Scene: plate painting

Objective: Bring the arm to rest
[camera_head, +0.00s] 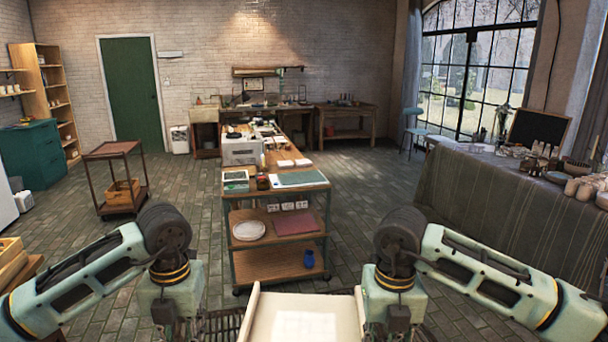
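My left arm comes in from the left and bends down at a dark joint. Its lower end (178,322) is at the bottom edge, left of centre. My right arm mirrors it, with its lower end (394,318) at the bottom edge, right of centre. The fingertips of both grippers are cut off or hidden at the bottom, so I cannot see whether they are open or hold anything. A pale tray-like surface (303,318) with raised sides lies between the two arm ends.
A cloth-covered table (500,205) is at right. A small brown trolley (118,178) stands at left. Open tiled floor (185,205) lies between.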

